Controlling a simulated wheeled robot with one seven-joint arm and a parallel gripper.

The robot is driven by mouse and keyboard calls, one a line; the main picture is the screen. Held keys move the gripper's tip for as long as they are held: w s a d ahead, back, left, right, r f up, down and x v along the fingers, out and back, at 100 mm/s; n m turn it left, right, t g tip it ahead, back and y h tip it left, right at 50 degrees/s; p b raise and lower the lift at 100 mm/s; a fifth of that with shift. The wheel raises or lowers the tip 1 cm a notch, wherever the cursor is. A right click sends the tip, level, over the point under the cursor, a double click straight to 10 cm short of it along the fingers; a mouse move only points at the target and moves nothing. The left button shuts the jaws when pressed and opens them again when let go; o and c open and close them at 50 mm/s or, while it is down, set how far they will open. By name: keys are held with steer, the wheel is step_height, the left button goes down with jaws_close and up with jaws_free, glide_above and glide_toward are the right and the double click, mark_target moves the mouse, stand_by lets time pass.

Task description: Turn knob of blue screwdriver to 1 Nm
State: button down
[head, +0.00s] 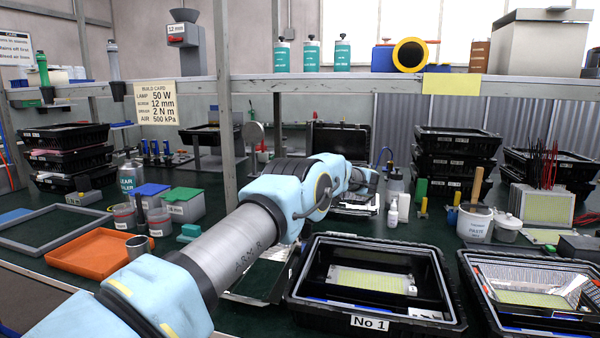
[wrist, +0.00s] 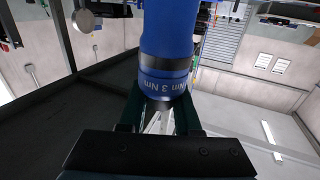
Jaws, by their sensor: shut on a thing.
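The blue screwdriver (wrist: 168,35) fills the upper middle of the wrist view. Its knob (wrist: 165,85) is a blue ring with a printed scale; "3 Nm" and part of another "Nm" mark can be read, while the other marks are turned away. My gripper (wrist: 160,112) is shut on the screwdriver, with a dark finger on either side near the knob's end. I cannot tell which mark the knob is set to. In the head view my arm reaches to the back middle, and the screwdriver cannot be made out there.
A build card (head: 156,102) reads "DRIVER 2 N m". A black tray labelled No 1 (head: 365,322) stands in front, right of my arm. An orange tray (head: 98,255) lies on the left. A shelf (head: 330,84) and its post (head: 224,120) stand behind my arm. Stacked black crates (head: 452,150) stand behind.

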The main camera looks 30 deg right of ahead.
steer(key=shift+r, duration=0.1)
stand_by(0.3)
steer(key=c, duration=0.6)
jaws_free()
steer(key=b+v, duration=0.2)
steer(key=v, duration=0.8)
steer(key=shift+s+d+b, duration=0.25)
steer(key=shift+s+b, duration=0.1)
